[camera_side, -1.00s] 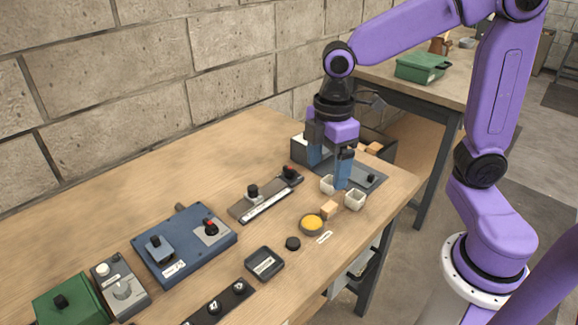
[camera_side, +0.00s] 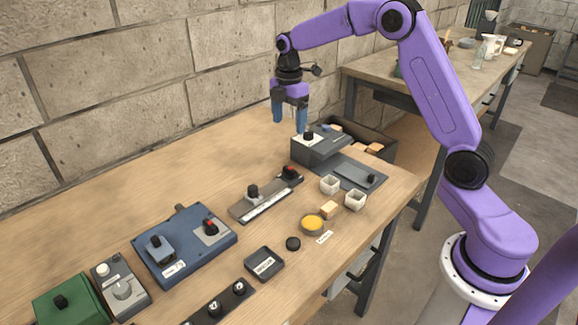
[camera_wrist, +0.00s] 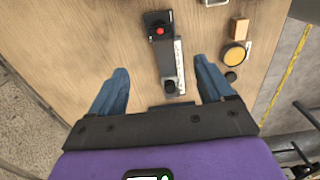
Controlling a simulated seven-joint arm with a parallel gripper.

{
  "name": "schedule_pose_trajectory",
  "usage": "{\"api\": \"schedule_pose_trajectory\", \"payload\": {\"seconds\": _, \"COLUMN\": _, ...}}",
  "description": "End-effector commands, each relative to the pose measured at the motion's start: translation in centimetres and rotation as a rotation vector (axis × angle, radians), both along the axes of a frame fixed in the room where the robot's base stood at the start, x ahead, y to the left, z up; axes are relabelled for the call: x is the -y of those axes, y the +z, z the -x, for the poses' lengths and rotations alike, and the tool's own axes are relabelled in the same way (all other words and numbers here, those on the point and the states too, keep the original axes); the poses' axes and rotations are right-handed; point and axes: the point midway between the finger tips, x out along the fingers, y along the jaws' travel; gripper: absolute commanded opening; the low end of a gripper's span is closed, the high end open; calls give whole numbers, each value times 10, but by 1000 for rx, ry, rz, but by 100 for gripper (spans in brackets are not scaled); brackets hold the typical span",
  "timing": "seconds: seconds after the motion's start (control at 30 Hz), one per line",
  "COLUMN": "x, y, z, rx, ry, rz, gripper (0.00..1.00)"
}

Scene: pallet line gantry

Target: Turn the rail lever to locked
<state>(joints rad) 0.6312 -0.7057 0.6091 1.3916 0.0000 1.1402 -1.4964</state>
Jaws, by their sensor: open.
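A narrow grey rail unit (camera_side: 262,204) lies on the wooden table, with a black knob (camera_side: 252,190) on its track and a red-topped black lever (camera_side: 290,172) at its far right end. In the wrist view the red-topped lever (camera_wrist: 160,31) is at the upper middle and the black knob (camera_wrist: 170,87) is below it, between my fingers in the picture. The lever's lock marking is too small to read. My gripper (camera_side: 289,119) is open and empty, pointing down, well above the table beyond the rail unit. Its two blue fingers (camera_wrist: 162,68) are spread apart.
A dark grey box (camera_side: 325,150) with a knob on top stands right of my gripper, by an open bin (camera_side: 382,138). A blue box (camera_side: 185,250) is at left.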

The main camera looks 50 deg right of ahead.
Motion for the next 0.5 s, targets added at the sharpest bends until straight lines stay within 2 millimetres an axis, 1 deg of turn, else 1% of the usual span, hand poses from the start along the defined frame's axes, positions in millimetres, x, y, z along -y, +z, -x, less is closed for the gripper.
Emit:
{"api": "schedule_pose_trajectory", "payload": {"seconds": 0.03, "x": 0, "y": -10, "z": 1, "rx": -5, "ry": 0, "rz": 0, "gripper": 81}}
{"api": "schedule_pose_trajectory", "payload": {"seconds": 0.5, "x": 0, "y": -98, "z": 2, "rx": -5, "ry": -2, "rz": 1, "gripper": 81}}
